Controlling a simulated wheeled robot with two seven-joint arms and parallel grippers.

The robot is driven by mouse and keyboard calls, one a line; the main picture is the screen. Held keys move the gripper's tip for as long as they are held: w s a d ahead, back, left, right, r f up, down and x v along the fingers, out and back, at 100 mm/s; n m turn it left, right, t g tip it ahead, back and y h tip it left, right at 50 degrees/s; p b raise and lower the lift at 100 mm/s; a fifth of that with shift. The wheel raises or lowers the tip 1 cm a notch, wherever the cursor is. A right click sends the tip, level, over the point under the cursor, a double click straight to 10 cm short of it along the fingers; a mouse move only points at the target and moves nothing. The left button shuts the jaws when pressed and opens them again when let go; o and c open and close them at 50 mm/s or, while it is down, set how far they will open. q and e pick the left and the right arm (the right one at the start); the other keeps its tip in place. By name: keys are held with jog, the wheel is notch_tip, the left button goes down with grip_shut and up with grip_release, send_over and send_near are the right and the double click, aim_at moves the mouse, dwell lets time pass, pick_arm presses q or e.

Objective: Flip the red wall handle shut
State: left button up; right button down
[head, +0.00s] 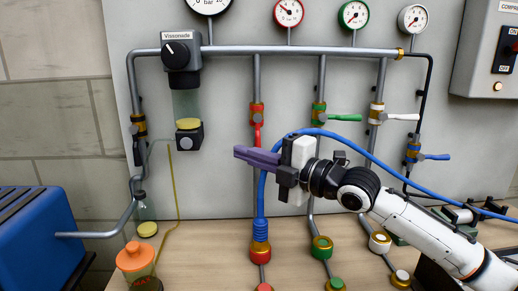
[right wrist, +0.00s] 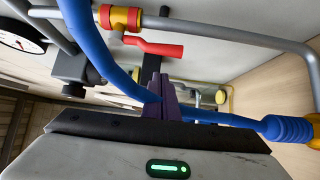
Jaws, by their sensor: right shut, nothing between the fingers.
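The red wall handle (head: 257,135) hangs down from its red and brass valve (head: 256,113), in line with the grey vertical pipe. In the right wrist view the red handle (right wrist: 155,47) lies beside the pipe, beyond my fingertips. My right gripper (head: 242,154) has purple fingers, shut and empty, pointing left across the pipe just below the handle's lower end. The fingers also show in the right wrist view (right wrist: 160,80). I cannot tell whether they touch the handle. My left gripper is not in view.
A blue hose (head: 400,180) arches over my right wrist and drops to a coupling (head: 260,229). Green (head: 344,117), white (head: 403,117) and blue (head: 435,157) handles stick out sideways on the right. A dark lubricator (head: 181,55) hangs at left; an orange-capped jar (head: 135,257) stands below.

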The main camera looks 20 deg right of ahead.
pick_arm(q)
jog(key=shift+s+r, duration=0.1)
pick_arm(e)
jog(key=shift+w+d, duration=0.15)
jog(key=shift+d, duration=0.6)
jog(key=shift+w+d, duration=0.1)
jog(key=shift+d, duration=0.65)
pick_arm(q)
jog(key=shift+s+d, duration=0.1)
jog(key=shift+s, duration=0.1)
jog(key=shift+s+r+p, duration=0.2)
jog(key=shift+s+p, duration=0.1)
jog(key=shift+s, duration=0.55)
pick_arm(e)
jog(key=shift+d+n, duration=0.3)
